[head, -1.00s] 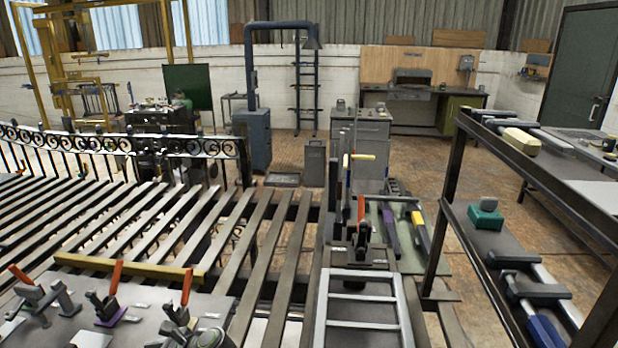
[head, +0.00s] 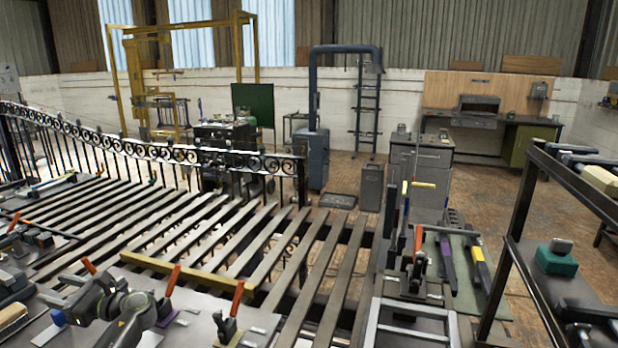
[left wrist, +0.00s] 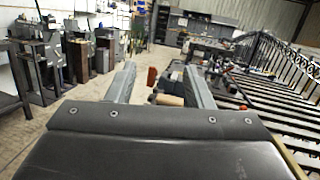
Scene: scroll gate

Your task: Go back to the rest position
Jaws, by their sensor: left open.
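My left gripper (left wrist: 160,84) shows in the left wrist view with its two grey fingers well apart. It is open, and I see nothing held between them. An orange handle and a tan cylinder appear beyond the fingers; they look apart from the gripper. In the head view, part of my left arm shows at the lower left, above the clamp-covered plate, but its fingertips are hard to make out there. My right gripper is in neither view.
A slatted rack (head: 325,262) fills the middle, with orange-handled clamps (head: 229,318) at its front. A scrolled iron gate panel (head: 225,160) stands behind. A dark shelf frame (head: 512,240) is on the right. Bare floor (head: 350,168) shows beyond.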

